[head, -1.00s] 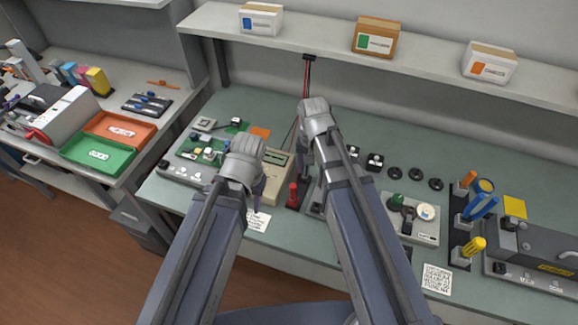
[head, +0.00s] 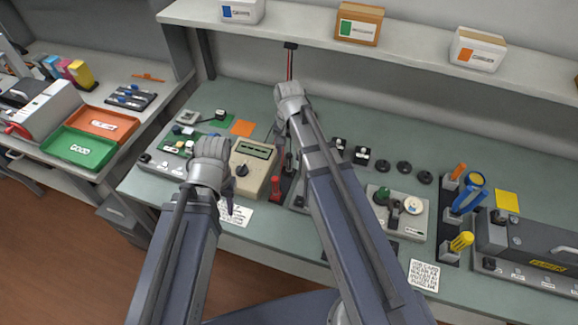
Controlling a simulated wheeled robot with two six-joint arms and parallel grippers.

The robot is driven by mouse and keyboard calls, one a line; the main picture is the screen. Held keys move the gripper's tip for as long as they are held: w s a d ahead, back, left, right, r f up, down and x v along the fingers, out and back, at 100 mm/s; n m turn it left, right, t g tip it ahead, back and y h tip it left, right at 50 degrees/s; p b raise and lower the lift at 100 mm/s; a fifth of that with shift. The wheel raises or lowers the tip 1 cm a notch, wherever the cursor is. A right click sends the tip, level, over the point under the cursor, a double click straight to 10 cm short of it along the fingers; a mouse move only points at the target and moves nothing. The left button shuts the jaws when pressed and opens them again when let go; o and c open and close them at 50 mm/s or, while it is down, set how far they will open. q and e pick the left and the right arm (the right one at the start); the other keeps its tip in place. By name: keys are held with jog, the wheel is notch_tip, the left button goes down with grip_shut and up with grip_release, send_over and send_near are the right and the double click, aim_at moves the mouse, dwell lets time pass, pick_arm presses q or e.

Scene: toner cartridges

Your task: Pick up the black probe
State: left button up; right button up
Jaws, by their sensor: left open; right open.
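The black probe (head: 289,162) stands upright in a dark holder to the right of the multimeter (head: 252,165), behind the red probe (head: 275,187). My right gripper (head: 279,136) is open and hangs just above and behind the black probe, close to its top. I cannot tell whether they touch. My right arm hides part of the holder's right side. My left gripper (head: 230,198) is open and empty in front of the meter, over the white printed card (head: 236,214).
A green circuit board (head: 180,138) lies left of the meter. A shelf (head: 330,42) with several boxes runs above the back of the bench.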

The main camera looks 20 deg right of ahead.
aim_at(289, 161)
pick_arm(q)
jog(key=shift+f+b, duration=2.65)
pick_arm(e)
jog(key=shift+d+f, duration=0.1)
jog(key=shift+f, duration=2.5)
pick_arm(q)
jog(key=shift+r, duration=0.1)
pick_arm(e)
jog(key=shift+r, duration=0.1)
jog(key=shift+c, duration=0.2)
grip_shut()
